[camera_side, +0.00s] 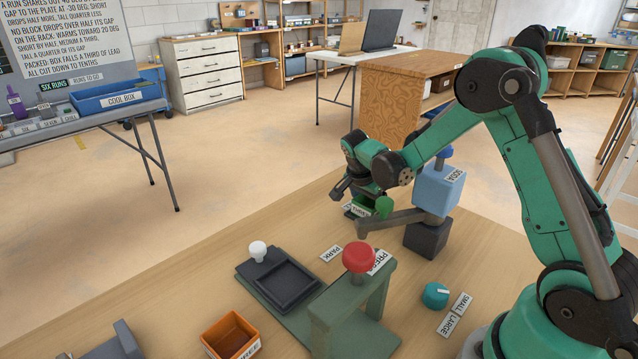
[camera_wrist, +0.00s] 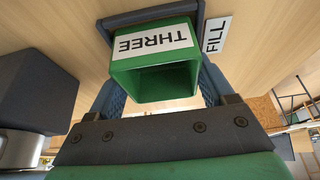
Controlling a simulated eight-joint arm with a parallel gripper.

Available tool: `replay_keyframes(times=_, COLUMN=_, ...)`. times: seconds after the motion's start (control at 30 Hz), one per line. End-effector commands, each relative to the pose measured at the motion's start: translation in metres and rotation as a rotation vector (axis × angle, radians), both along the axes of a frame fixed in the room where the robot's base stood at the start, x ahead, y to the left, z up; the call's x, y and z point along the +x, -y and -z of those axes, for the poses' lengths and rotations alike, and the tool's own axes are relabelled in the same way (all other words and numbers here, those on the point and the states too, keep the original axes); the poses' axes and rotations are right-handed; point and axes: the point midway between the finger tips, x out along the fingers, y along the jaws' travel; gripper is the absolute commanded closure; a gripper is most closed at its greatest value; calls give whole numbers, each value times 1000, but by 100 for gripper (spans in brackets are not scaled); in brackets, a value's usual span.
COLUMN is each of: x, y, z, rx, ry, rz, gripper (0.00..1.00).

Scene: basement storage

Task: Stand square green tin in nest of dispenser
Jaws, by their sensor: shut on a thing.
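The square green tin (camera_wrist: 152,86), labelled THREE, is between the two fingers of my gripper (camera_wrist: 158,62) in the wrist view. My gripper is shut on it, and its open, empty top faces the camera. In the side view my gripper (camera_side: 362,196) hides part of the tin, just left of a blue box (camera_side: 436,190) marked SODA on a dark block (camera_side: 427,239); this looks like the dispenser. A grey bar (camera_side: 392,219) reaches left from it. I cannot make out the nest or whether the tin touches the table.
A green stand with a red knob (camera_side: 358,257) is in front, beside a black tray (camera_side: 283,284) with a white knob. An orange bin (camera_side: 230,335) stands at the front left. A teal dial (camera_side: 435,295) is at right. Bare wood lies left of my gripper.

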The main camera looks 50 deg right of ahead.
Motion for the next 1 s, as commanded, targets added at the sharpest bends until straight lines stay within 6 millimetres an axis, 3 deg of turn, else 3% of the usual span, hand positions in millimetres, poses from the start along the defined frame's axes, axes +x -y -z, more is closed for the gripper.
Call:
replay_keyframes(times=0.13, x=0, y=0, z=2, rx=0, ry=0, rz=0, gripper=84)
replay_keyframes(times=0.17, x=0, y=0, z=3, rx=0, ry=0, rz=0, gripper=22)
replay_keyframes(times=0.23, x=0, y=0, z=2, rx=0, ry=0, rz=0, gripper=2)
replay_keyframes(times=0.47, x=0, y=0, z=2, rx=0, ry=0, rz=0, gripper=0)
replay_keyframes(times=0.63, x=0, y=-3, z=-9, rx=0, ry=0, rz=-2, gripper=0)
replay_keyframes(times=1.0, x=0, y=-33, z=-79, rx=0, ry=0, rz=-3, gripper=0)
